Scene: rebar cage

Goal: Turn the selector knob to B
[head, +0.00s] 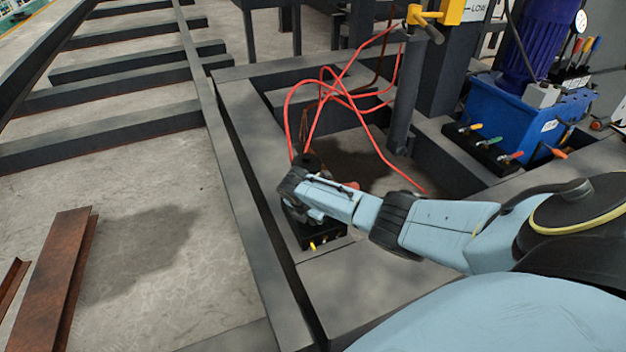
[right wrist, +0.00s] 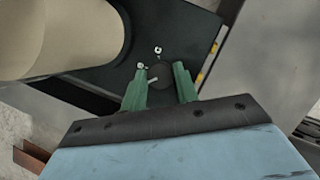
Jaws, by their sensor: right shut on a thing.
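The selector knob (right wrist: 161,72) is a small dark round knob on a black panel (right wrist: 190,35), seen in the right wrist view. A short white mark shows on its left side. Two small white marks lie on the panel near it, too small to read. My right gripper (right wrist: 161,86) has a green finger on each side of the knob and is shut on it. In the head view, my right gripper (head: 297,190) is at the black box (head: 322,238) on the frame; my arm hides the knob there. My left gripper is not in view.
A beige cylinder (right wrist: 55,38) stands close beside the panel in the right wrist view. Red hoses (head: 325,95) loop up behind the box. A blue pump unit (head: 525,110) stands at the right. Rusty steel (head: 62,270) lies on the open floor at left.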

